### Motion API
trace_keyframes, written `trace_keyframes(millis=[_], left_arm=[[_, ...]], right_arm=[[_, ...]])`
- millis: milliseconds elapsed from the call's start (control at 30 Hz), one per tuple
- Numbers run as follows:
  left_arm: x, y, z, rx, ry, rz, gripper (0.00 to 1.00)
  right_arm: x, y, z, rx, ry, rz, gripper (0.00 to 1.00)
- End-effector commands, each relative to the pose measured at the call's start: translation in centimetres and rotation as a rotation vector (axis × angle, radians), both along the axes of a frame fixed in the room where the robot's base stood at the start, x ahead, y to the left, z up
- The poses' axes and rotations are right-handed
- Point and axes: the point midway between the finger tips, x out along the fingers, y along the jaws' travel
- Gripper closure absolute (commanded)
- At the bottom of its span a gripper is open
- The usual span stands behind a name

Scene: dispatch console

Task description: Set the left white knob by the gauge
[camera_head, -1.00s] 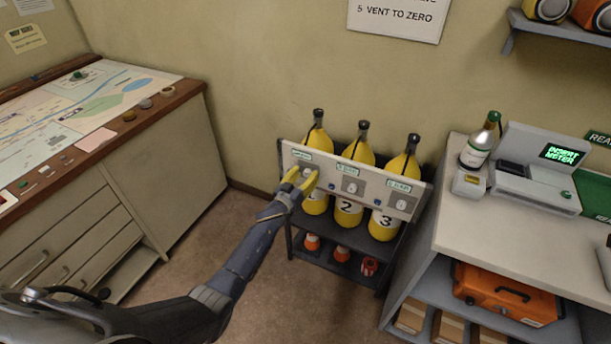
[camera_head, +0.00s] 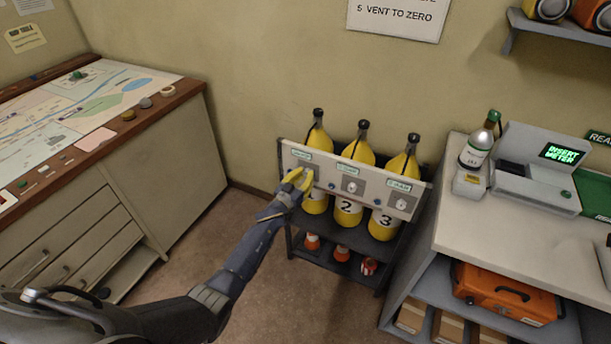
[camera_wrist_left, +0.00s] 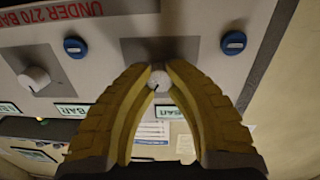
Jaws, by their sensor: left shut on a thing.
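A pale panel (camera_head: 327,182) in front of the yellow cylinders carries three white knobs in a row, each with a small green-lit gauge display above it. My left gripper (camera_head: 304,180) has yellow fingers and is at the left knob, mostly covering it in the head view. In the left wrist view, the fingertips are closed on the left white knob (camera_wrist_left: 159,79), whose dark mark points down in that picture. The left gauge (camera_head: 302,155) is lit, but its reading is too small to read. The middle knob (camera_head: 351,187) and right knob (camera_head: 402,204) are untouched. My right gripper is out of view.
Blue round fittings (camera_wrist_left: 75,47) sit on the panel between the knobs. The yellow cylinders (camera_head: 357,150) stand in a dark rack (camera_head: 330,262). A counter (camera_head: 530,235) with a meter reader (camera_head: 540,165) is at right; a map table (camera_head: 150,150) is at left.

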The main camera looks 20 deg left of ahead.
Motion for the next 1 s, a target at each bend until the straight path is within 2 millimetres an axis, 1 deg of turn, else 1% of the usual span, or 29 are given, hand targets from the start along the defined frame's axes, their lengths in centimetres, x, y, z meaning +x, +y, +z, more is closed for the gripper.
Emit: trace_keyframes(millis=[33,400,600,800,1000], left_arm=[[0.17,0.11,0.44,0.028,-0.012,0.0,1.0],[0.21,0.01,0.57,0.298,-0.059,0.001,1.0],[0.24,-0.01,0.67,0.414,-0.079,0.001,1.0],[0.26,-0.05,0.74,0.487,-0.093,0.001,1.0],[0.29,-0.07,0.8,0.52,-0.1,0.002,1.0]], right_arm=[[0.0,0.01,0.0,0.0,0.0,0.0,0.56],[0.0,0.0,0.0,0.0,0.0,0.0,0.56],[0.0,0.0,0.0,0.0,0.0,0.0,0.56],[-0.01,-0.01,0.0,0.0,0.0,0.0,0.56],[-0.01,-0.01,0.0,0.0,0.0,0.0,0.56]])
